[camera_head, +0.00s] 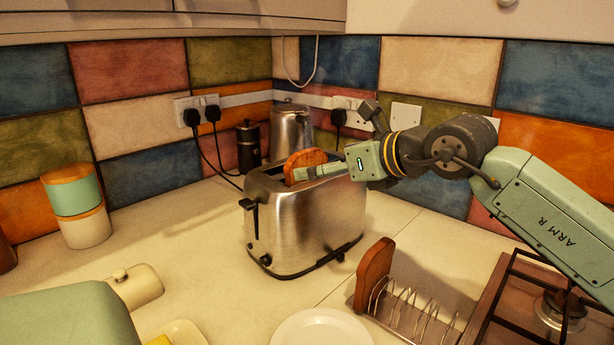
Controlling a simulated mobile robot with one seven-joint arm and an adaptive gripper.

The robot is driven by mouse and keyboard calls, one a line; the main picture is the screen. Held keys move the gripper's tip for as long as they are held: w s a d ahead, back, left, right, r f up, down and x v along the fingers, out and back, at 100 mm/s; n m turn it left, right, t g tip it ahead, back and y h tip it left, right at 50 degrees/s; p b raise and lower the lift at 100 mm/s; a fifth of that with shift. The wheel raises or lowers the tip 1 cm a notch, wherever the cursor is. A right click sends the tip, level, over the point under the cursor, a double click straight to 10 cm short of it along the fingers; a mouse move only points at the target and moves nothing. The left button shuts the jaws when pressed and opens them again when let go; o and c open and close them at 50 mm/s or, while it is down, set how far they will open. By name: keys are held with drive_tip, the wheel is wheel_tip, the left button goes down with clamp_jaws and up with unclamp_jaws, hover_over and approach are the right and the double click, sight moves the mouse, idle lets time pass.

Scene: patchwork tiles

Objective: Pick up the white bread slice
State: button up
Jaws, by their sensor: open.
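A toasted, orange-brown bread slice (304,158) stands upright, its top showing above a slot of the steel toaster (300,222). Its lower part is hidden inside. A darker brown slice (374,272) stands upright in the wire toast rack (418,312) at the front right. No slice looks plainly white. My gripper (307,171) reaches in from the right, low over the toaster top. Its near finger lies across the front of the toaster slice. The far finger is mostly hidden, and I cannot tell whether either touches the slice. The jaws are open.
A steel kettle (291,130) and black grinder (249,145) stand behind the toaster. A white plate (321,330) and butter dish lid (136,287) are in front. A hob (520,312) is at right. Cabinets hang overhead.

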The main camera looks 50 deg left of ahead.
sight(310, 164)
drive_tip(key=x, duration=0.1)
drive_tip(key=p+x, duration=0.1)
drive_tip(key=x, duration=0.1)
drive_tip(key=p+x, duration=0.1)
drive_tip(key=shift+w+a+r, duration=0.1)
drive_tip(key=shift+a+r, duration=0.1)
drive_tip(key=shift+a, duration=0.2)
drive_tip(key=shift+a+f, duration=0.1)
drive_tip(key=shift+f, duration=0.1)
drive_tip(key=shift+c, duration=0.4)
drive_tip(key=c, duration=0.5)
